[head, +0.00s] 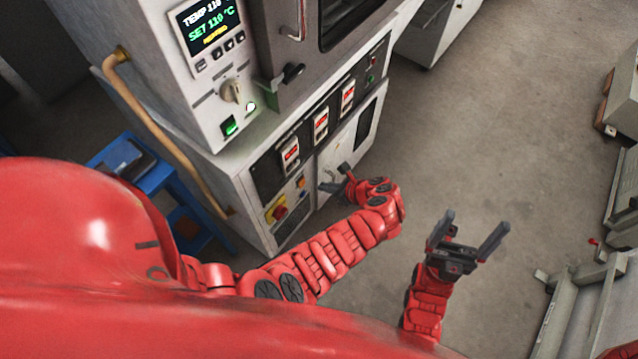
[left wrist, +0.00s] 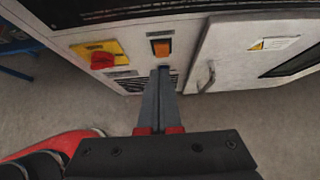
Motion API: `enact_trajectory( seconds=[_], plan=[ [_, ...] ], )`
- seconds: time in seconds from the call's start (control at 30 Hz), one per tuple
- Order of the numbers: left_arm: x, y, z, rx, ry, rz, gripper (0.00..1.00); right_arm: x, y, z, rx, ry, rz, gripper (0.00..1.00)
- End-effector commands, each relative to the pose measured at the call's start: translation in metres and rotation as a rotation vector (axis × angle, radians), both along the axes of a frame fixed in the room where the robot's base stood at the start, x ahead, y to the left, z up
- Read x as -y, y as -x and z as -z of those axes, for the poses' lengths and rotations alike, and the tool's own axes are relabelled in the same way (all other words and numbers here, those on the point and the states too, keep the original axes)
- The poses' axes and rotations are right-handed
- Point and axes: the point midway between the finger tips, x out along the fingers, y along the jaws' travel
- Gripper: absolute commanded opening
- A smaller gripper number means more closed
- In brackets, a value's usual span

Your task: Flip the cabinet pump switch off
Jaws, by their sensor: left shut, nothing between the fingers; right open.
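An orange rocker switch (left wrist: 162,47) sits under a small label on the grey cabinet's lower front. It shows small in the head view (head: 301,183). The label is too small to read, and I cannot tell which way the rocker is tipped. My left gripper (left wrist: 164,71) is shut and empty, its fingertips just below the switch in the left wrist view; I cannot tell whether they touch it. In the head view my left gripper (head: 329,186) is close to the cabinet front (head: 243,190). My right gripper (head: 476,222) is open and empty over the floor, away from the cabinet.
A red knob on a yellow plate (left wrist: 99,54) is left of the switch. A cabinet door with a handle (left wrist: 206,77) is to its right. White-framed breakers (head: 321,123) sit above. A blue cart (head: 150,180) stands left. Floor at right (head: 500,120) is clear.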

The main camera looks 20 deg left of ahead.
Motion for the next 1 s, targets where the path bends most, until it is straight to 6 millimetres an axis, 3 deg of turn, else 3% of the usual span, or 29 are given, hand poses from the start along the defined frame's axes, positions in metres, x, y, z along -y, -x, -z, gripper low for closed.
enact_trajectory(
  seconds=[0.1, 0.3, 1.0],
  plan=[
    [0.014, 0.004, -0.019, 0.002, 0.002, 0.003, 0.00, 0.000, 0.000, -0.004, 0.000, 0.000, 0.000, 0.89],
    [0.027, 0.009, -0.036, 0.001, 0.001, 0.001, 0.00, 0.000, 0.000, -0.005, 0.000, 0.000, 0.000, 0.89],
    [0.029, 0.009, -0.039, 0.003, 0.003, 0.001, 0.00, 0.000, 0.000, -0.005, 0.000, 0.000, 0.000, 0.89]
  ],
)
